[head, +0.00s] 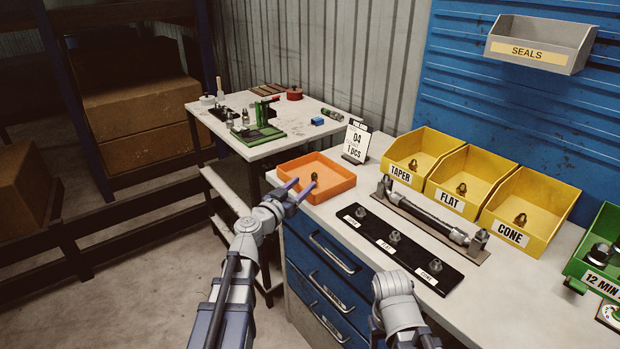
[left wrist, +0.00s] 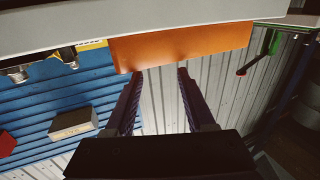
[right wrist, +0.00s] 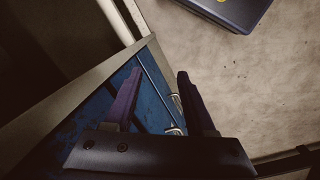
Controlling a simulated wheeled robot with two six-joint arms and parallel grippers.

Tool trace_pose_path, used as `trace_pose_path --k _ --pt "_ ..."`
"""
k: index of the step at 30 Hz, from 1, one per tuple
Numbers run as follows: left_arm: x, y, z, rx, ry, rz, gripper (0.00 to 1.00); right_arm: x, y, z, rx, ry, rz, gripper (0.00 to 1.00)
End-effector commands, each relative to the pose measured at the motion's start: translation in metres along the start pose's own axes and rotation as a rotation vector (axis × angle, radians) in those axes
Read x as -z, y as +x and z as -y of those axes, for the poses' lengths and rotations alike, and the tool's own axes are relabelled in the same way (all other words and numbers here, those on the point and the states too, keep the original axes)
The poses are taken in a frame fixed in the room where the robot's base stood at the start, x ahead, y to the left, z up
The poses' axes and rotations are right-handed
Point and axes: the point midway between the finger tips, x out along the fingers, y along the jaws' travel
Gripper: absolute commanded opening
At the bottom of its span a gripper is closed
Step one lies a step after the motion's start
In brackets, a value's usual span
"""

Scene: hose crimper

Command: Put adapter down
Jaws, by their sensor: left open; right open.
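A small dark brass adapter (head: 315,177) stands in the orange tray (head: 333,192) on the bench's left end. My left gripper (head: 302,185) is open at the tray's near left side; one fingertip shows just below the adapter. In the left wrist view the open, empty fingers (left wrist: 160,72) point at the tray's orange outer wall (left wrist: 185,48), which hides the adapter. My right gripper is low by the bench front; its open, empty fingers show in the right wrist view (right wrist: 159,75), over the blue drawers.
Yellow bins TAPER (head: 409,154), FLAT (head: 459,182) and CONE (head: 526,210) each hold a fitting. A black strip (head: 369,229) bears three fittings. A sign card (head: 356,141) stands behind the tray. A side table (head: 230,115) holds tools. Drawer handles stick out in front.

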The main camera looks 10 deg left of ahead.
Motion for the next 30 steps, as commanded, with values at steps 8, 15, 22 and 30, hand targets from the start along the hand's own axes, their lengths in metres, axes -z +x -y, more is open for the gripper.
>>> trace_pose_path --k 8,15,22,30 --pt "0.000 -0.039 0.000 0.001 0.000 0.000 0.55 0.000 0.000 0.000 0.000 0.000 0.000 0.56" --pt "0.000 -0.045 0.000 0.000 0.000 0.000 0.55 0.000 0.000 0.000 0.000 0.000 0.000 0.56" --pt "0.000 -0.044 0.000 0.000 0.000 0.000 0.55 0.000 0.000 0.000 0.000 0.000 0.000 0.56" --pt "0.000 -0.045 0.000 0.000 0.000 0.000 0.55 0.000 0.000 0.000 0.000 0.000 0.000 0.56"
